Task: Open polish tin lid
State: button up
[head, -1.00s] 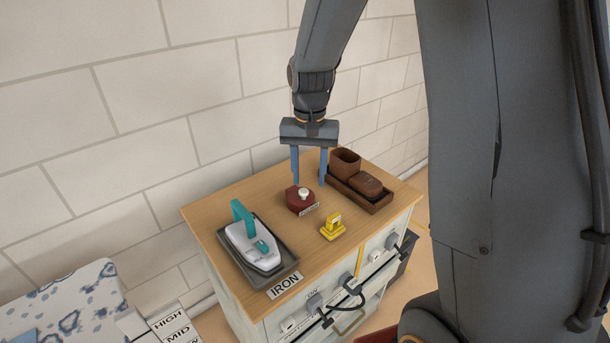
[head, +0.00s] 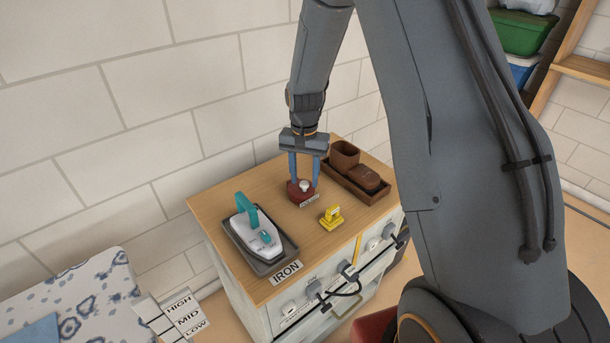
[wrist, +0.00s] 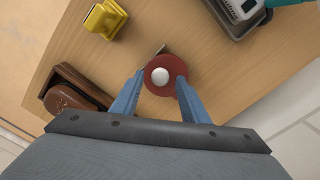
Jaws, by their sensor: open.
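The polish tin (head: 301,192) is a dark red round tin with a pale knob on its lid (wrist: 160,76). It stands on the wooden top of the cabinet with a small label at its front. My gripper (head: 304,181) points down over the tin. Its two blue fingers are open, one on each side of the tin. In the wrist view my gripper (wrist: 155,88) has the tin between and just beyond its fingertips, with the knob near the middle. I cannot tell whether the fingers touch the tin. The lid sits on the tin.
An iron (head: 254,235) with a teal handle stands on a grey tray to the left. A yellow object (head: 331,218) stands close in front of the tin. A brown tray (head: 379,199) with a brush and a box lies to the right. The block wall is behind.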

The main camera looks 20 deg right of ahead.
jog(key=shift+f, duration=0.15)
jog(key=shift+c, duration=0.3)
grip_shut()
